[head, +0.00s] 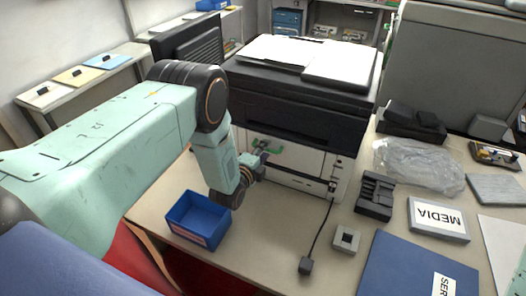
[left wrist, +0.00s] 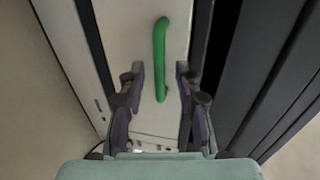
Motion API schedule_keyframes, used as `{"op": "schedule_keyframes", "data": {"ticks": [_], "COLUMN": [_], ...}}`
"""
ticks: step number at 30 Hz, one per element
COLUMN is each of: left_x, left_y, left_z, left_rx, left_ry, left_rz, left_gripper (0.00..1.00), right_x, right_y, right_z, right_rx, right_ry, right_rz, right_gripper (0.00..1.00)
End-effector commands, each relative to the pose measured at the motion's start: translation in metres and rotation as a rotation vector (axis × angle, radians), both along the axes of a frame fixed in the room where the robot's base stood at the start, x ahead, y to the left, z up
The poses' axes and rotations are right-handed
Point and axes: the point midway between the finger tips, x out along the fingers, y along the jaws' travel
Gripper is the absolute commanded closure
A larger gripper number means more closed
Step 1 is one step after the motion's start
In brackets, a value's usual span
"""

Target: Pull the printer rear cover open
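The printer (head: 300,110) stands on the table with a black upper body and a pale lower panel facing me. The rear cover (head: 290,160) is this pale panel and looks closed. It carries a green handle (head: 268,146), which also shows as a green bar (left wrist: 160,60) in the left wrist view. My left gripper (head: 260,160) is in front of the panel near the handle. In the left wrist view its two fingers (left wrist: 159,85) are apart, with the handle's lower part between them in the picture. I cannot tell if they touch it. My right gripper is not in view.
A blue bin (head: 198,220) stands on the table below my left gripper. A black holder (head: 375,195), a grey block (head: 346,239), a MEDIA box (head: 438,219) and a blue binder (head: 415,268) lie to the right.

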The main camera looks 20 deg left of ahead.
Motion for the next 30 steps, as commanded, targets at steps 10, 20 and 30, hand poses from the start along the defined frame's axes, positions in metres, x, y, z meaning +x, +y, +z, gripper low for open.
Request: {"op": "schedule_keyframes", "data": {"ticks": [10,20,30], "left_x": [0.0015,0.0013,0.0013], "left_y": [0.0020,0.0018,0.0011], "left_z": [0.0002,0.0002,0.0003], "left_rx": [-0.001,-0.001,0.000], "left_ry": [-0.001,-0.001,-0.001], "left_rz": [0.001,0.001,-0.001], "left_gripper": [0.77,1.00,1.00], "right_x": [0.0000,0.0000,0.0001], "right_y": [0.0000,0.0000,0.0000], "right_z": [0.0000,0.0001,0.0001], "right_rx": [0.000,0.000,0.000], "right_ry": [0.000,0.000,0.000], "right_rz": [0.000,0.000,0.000], "right_gripper": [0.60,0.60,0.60]}}
